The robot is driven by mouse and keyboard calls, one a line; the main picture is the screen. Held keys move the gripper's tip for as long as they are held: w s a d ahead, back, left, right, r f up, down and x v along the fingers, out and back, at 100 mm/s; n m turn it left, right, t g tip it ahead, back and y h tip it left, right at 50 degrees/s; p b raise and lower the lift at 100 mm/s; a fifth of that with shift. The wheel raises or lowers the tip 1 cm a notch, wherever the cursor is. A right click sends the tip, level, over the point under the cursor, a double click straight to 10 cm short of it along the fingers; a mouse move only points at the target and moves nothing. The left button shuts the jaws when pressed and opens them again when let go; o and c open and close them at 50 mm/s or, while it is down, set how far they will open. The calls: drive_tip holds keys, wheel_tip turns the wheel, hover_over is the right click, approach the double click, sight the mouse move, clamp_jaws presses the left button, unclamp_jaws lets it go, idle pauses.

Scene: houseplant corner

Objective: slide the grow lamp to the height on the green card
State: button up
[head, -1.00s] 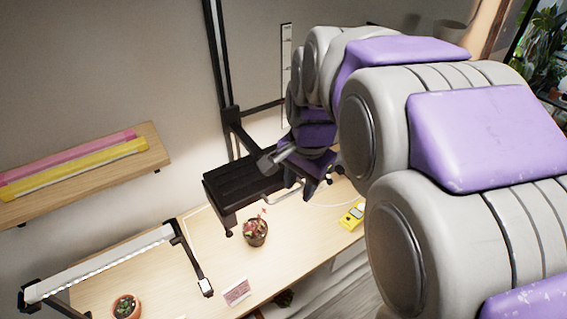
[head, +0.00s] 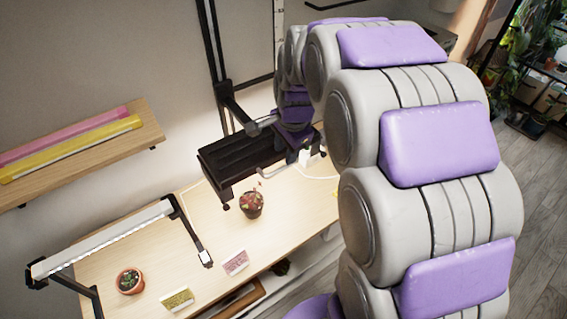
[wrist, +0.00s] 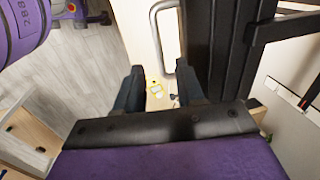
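The black grow lamp (head: 225,160) hangs level over the desk from an arm on a dark vertical post (head: 222,60). In the wrist view its dark housing (wrist: 215,45) is at upper right, with a pale metal loop handle (wrist: 154,30) beside it. My gripper (wrist: 158,75) is open, its two black fingers apart, with the near end of the handle between or just beyond the tips; contact cannot be told. In the head view my gripper (head: 290,148) is at the lamp's right end, partly hidden. A green-printed card (head: 177,299) stands at the desk's front; its text is unreadable.
A pink card (head: 235,262), a potted red plant (head: 251,205) and a succulent (head: 130,281) are on the desk (head: 150,250). A white bar lamp (head: 105,238) stands at left. A wall shelf (head: 80,155) holds pink and yellow bars. A scale strip (head: 279,40) is behind my arm.

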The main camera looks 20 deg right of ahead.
sight(283, 167)
drive_tip(key=f, duration=0.4)
drive_tip(key=w+f, duration=0.1)
drive_tip(key=f, duration=0.1)
drive_tip(key=shift+a+b, duration=0.15)
drive_tip(key=shift+b, duration=0.15)
clamp_jaws()
drive_tip(key=shift+r, duration=0.1)
